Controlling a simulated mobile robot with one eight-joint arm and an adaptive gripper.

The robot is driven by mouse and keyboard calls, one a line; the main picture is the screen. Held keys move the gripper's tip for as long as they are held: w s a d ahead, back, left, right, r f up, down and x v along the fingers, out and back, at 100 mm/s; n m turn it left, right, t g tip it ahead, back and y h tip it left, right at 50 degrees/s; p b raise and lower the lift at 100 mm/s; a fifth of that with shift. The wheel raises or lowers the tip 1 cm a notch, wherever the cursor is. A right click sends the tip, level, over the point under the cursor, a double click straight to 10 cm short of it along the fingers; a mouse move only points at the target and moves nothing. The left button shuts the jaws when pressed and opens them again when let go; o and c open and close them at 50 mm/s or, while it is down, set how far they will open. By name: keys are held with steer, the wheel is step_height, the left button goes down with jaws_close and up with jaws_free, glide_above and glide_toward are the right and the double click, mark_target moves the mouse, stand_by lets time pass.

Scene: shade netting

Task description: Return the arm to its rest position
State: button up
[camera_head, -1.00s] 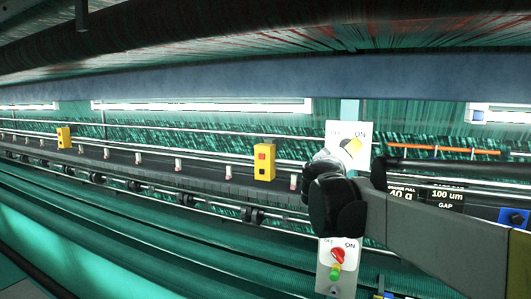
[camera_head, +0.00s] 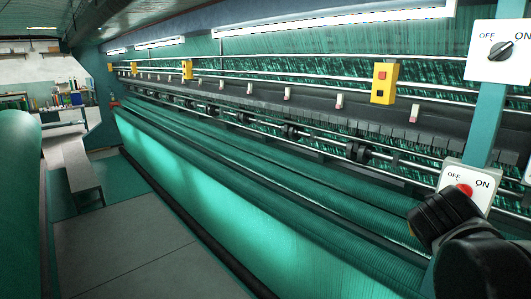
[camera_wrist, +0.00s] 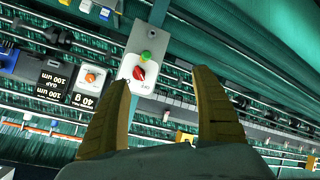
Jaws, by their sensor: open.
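My gripper (camera_wrist: 160,80) shows in the wrist view with its two yellow fingers spread apart and nothing between them. Beyond the fingers is a switch panel (camera_wrist: 157,72) with a red knob (camera_wrist: 139,73) and a green button (camera_wrist: 146,57); a gap seems to lie between it and the fingers. In the head view, dark parts of my arm (camera_head: 475,255) fill the lower right corner. They partly cover the lower switch panel (camera_head: 482,183) with its red knob (camera_head: 465,190). My fingers cannot be made out in the head view.
An upper OFF/ON switch plate (camera_head: 503,70) with a black knob is at the right. A long netting machine with green netting (camera_head: 270,215) runs into the distance. Yellow button boxes (camera_head: 384,83) hang along it. An open grey floor (camera_head: 130,245) and a bench (camera_head: 80,165) lie left.

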steer(key=s+a+f+y+b, duration=0.2)
steer(key=a+f, duration=0.4)
steer(key=f, duration=0.4)
steer(key=s+a+f+n+g+y+b, duration=0.1)
steer(key=s+a+f+y+b, duration=0.2)
steer(key=f, duration=0.7)
steer(key=s+a+f+n+y+b, duration=0.1)
steer(key=s+a+f+y+b, duration=0.1)
steer(key=s+a+f+b, duration=0.4)
steer(key=a+f+b, duration=0.3)
steer(key=f, duration=0.2)
steer(key=shift+a+g+y, duration=0.15)
steer(key=shift+g+y, duration=0.25)
steer(key=shift+s, duration=0.1)
